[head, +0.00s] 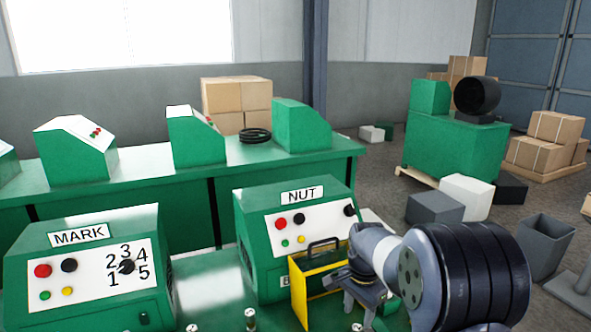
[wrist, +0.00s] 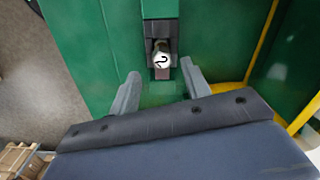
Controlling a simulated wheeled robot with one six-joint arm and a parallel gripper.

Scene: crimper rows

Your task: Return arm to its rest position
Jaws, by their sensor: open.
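My gripper (head: 350,303) is in the lower middle of the head view, in front of the green NUT machine (head: 262,254) and close to a yellow-edged box (head: 300,295). My arm reaches in from the lower right. In the wrist view my gripper (wrist: 160,84) is open, with both fingers apart and nothing between them. Ahead of the fingertips is a dark holder (wrist: 153,30) on a green face. A small round piece marked 2 (wrist: 161,60) sits in it. A gap shows between that piece and the fingers.
The green MARK machine (head: 85,270) stands at left. Small metal pieces (head: 250,318) stand on the green bench near the front edge. A grey bin (head: 545,245) and boxes stand on the floor at right. Another green bench (head: 180,190) runs behind.

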